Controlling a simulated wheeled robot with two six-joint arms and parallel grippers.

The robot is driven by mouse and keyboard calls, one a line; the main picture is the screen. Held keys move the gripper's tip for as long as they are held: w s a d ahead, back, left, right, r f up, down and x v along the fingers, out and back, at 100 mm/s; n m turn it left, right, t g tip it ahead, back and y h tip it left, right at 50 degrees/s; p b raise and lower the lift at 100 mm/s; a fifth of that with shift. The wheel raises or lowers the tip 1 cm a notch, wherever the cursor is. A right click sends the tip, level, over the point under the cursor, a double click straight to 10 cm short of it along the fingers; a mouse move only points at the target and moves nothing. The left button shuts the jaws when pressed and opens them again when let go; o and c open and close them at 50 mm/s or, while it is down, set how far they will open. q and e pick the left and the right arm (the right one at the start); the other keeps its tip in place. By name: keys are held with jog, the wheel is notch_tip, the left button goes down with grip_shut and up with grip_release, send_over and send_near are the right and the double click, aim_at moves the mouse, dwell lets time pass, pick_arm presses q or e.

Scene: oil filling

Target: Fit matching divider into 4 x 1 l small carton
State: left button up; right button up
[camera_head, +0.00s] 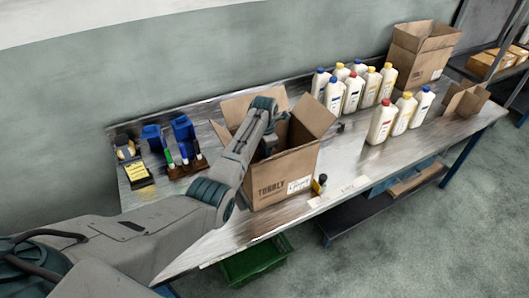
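An open brown carton (284,178) with printed lettering and a white label stands on the metal workbench, in the middle of the view. Its flaps are spread outward. My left arm comes in from the left and reaches over the carton's near-left side. My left gripper (268,141) is down inside the carton opening; its fingertips are hidden, so I cannot tell whether it is open, shut or holding anything. No divider shows clearly; the inside of the carton is mostly hidden by my arm and the flaps. My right gripper is not in view.
Several white bottles (352,93) with coloured caps stand right of the carton. A larger open carton (416,62) stands behind them. A small folded cardboard piece (466,99) is at the far right. Blue holders (184,130) and a tape dispenser (128,150) are on the left.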

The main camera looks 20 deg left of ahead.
pick_arm(q)
jog(key=shift+r+b, duration=0.3)
jog(key=shift+r, duration=0.2)
notch_tip(320, 180, up, 10)
jog(key=b, duration=0.3)
jog(key=shift+f, duration=0.1)
